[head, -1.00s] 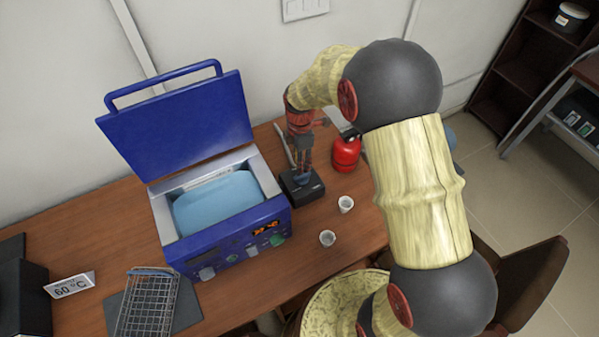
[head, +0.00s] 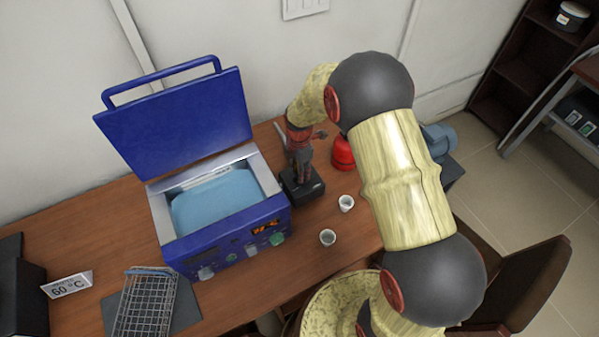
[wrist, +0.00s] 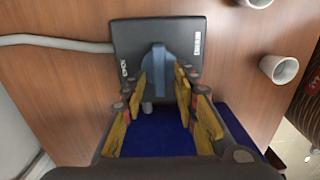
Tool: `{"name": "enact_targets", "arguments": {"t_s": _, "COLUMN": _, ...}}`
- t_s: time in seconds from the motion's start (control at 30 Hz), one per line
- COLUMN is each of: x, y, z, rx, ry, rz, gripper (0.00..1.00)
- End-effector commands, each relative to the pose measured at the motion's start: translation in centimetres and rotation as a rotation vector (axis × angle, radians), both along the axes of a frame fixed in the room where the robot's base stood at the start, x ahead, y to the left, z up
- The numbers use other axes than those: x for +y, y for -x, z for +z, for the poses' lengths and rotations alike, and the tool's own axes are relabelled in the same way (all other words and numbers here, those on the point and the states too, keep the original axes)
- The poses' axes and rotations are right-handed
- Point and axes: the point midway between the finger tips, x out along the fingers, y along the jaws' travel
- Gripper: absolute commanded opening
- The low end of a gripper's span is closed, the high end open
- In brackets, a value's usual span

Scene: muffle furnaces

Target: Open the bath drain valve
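The blue water bath (head: 225,250) stands on the table with its lid (head: 180,125) raised. The drain valve is a black box (head: 302,190) at the bath's right side, with a grey hose. The wrist view shows the box (wrist: 205,75) with two small white labels, the left one apparently reading OPEN. Its blue-grey lever (wrist: 158,62) stands between the fingertips of my gripper (wrist: 160,82). The fingers are apart, one on each side of the lever; contact is not clear. In the head view my gripper (head: 301,172) is low over the box and partly hides it.
Two small white cups (head: 346,203) (head: 328,237) stand right of the valve. A red canister (head: 343,153) is behind them, partly hidden by my arm. A wire basket (head: 146,303) and a 60 °C sign (head: 67,285) are at left.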

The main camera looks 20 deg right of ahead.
Motion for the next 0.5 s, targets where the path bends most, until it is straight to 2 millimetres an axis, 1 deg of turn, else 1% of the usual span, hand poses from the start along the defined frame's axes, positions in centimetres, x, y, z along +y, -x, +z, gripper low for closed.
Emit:
{"name": "enact_targets", "arguments": {"t_s": 0.13, "x": 0.0, "y": 0.0, "z": 0.02, "rx": 0.0, "ry": 0.0, "rz": 0.0, "gripper": 0.3}}
{"name": "enact_targets", "arguments": {"t_s": 0.5, "x": 0.0, "y": 0.0, "z": 0.03, "rx": 0.0, "ry": 0.0, "rz": 0.0, "gripper": 0.09}}
